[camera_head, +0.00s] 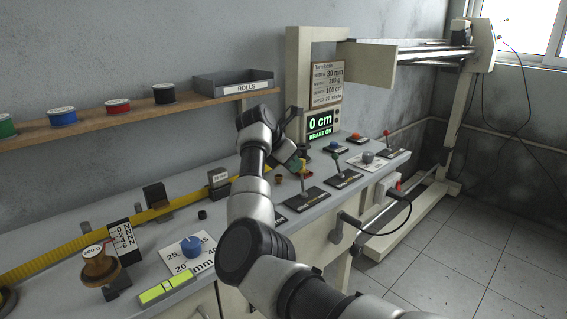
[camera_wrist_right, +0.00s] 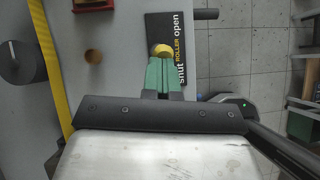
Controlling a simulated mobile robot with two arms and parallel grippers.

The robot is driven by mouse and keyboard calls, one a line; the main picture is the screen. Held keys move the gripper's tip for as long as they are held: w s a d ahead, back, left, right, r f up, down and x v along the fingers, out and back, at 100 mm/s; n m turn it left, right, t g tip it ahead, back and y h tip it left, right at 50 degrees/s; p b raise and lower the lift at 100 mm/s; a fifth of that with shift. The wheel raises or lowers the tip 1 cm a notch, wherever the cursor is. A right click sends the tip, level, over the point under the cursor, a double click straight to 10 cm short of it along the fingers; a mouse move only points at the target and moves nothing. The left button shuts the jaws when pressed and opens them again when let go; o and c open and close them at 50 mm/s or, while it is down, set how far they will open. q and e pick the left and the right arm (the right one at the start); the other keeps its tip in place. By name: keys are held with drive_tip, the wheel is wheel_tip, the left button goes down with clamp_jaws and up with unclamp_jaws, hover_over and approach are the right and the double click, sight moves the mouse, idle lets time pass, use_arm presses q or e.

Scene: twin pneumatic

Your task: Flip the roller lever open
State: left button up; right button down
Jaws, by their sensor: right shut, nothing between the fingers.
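The roller lever's yellow knob (camera_wrist_right: 162,50) shows in the right wrist view, above a black plate (camera_wrist_right: 181,30) lettered shut, ROLLER and open. The knob lies at the shut-to-middle part of the plate, beside the lettering. My right gripper (camera_wrist_right: 160,62) has its green fingers shut, with the tips right at the knob; I cannot tell whether they touch it. In the head view the right gripper (camera_head: 298,164) is beside a lever on a black plate (camera_head: 312,199), partly hidden by my arm. My left gripper is not in view.
A display (camera_head: 320,123) reads 0 cm, BRAKE ON. A yellow tape (camera_head: 110,230) runs along the bench. A shelf (camera_head: 90,121) holds several spools.

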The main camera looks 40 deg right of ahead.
drive_tip(key=d+y+p, duration=0.2)
drive_tip(key=y+p, duration=0.1)
drive_tip(key=shift+d+r, duration=0.35)
drive_tip(key=shift+d, duration=0.05)
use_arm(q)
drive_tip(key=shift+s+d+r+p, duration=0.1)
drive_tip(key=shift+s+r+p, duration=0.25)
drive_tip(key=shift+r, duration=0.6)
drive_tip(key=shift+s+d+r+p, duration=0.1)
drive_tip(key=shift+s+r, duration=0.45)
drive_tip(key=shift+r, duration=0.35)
use_arm(e)
drive_tip(key=shift+w+d+f, duration=0.1)
drive_tip(key=shift+d+f, duration=0.05)
drive_tip(key=shift+d, duration=0.6)
drive_tip(key=shift+w+d+f, duration=0.1)
drive_tip(key=shift+d+f, duration=0.05)
drive_tip(key=shift+d, duration=0.55)
